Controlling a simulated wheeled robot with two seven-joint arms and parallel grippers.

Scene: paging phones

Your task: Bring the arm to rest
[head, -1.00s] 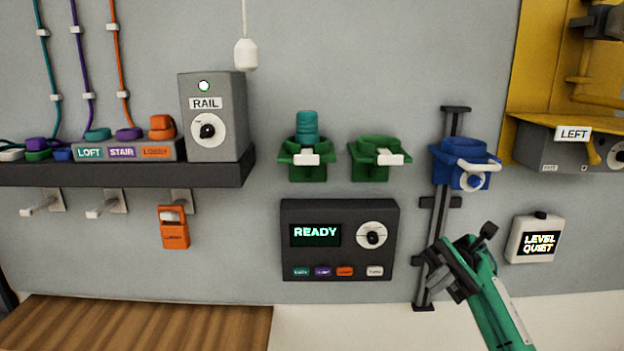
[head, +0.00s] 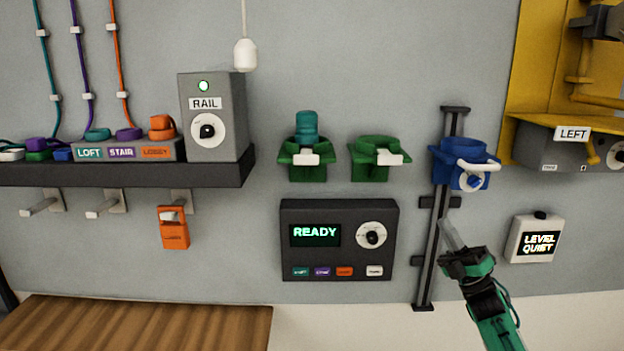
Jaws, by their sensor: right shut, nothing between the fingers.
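My right gripper (head: 449,232) is at the end of the green arm that comes in from the lower right. It is shut and empty, and its fingers point up and to the left. In the picture it overlaps the lower part of the dark vertical rail (head: 436,230), below the blue ring holder (head: 464,163). I cannot tell how far it is from the wall. My left gripper is not in view.
A panel reading READY (head: 338,240) is left of the gripper. A white box reading LEVEL QUIET (head: 534,238) is to its right. Two green holders (head: 378,158) are above the panel; the left one bears a teal cylinder (head: 307,126). A dark shelf (head: 120,174) is at left.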

